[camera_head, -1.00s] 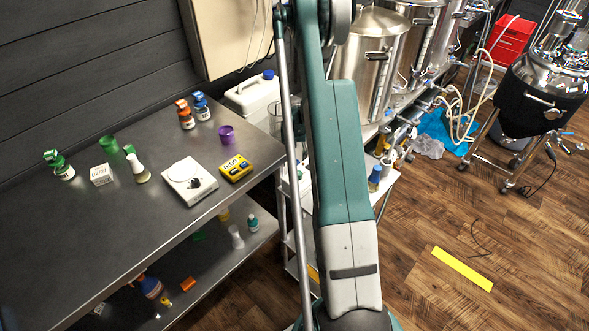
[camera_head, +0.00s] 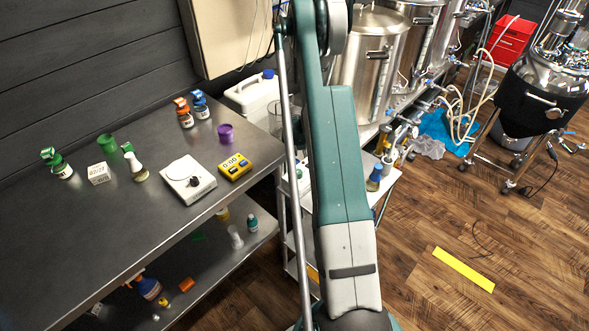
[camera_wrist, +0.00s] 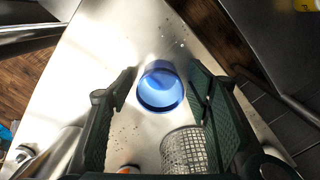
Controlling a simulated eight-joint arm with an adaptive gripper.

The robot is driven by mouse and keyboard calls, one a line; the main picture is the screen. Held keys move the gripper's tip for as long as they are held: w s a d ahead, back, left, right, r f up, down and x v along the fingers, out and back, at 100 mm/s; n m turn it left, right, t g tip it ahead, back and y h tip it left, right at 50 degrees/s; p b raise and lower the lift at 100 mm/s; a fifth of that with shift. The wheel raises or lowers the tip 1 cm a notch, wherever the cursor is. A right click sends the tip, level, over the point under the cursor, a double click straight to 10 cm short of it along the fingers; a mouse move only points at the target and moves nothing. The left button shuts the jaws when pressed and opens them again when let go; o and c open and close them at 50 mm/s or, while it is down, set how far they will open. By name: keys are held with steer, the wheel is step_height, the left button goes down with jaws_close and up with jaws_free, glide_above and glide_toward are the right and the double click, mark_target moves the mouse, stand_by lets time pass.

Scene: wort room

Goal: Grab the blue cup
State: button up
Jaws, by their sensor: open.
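The blue cup (camera_wrist: 160,88) stands on a pale metal surface (camera_wrist: 140,35) in the wrist view, with its open mouth toward the camera. My gripper (camera_wrist: 163,76) is open, with one dark ridged finger to the left of the cup and one to the right. In the picture the cup lies between the fingers, with a gap on both sides. How far the fingertips are above or beside it is hard to tell. I cannot make out the cup or my gripper in the head view, where my arm blocks part of the scene.
A wire mesh basket (camera_wrist: 186,150) stands close below the cup in the wrist view, near the right finger. In the head view, a dark bench (camera_head: 60,235) holds a purple cup (camera_head: 225,134), a green cup (camera_head: 107,143), a scale (camera_head: 188,180) and a yellow timer (camera_head: 235,167).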

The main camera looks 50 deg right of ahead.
stand_by(0.5)
steer(key=c, duration=1)
steer(key=shift+r, duration=0.15)
steer(key=shift+r+p, duration=1.15)
steer(key=shift+r, duration=3.7)
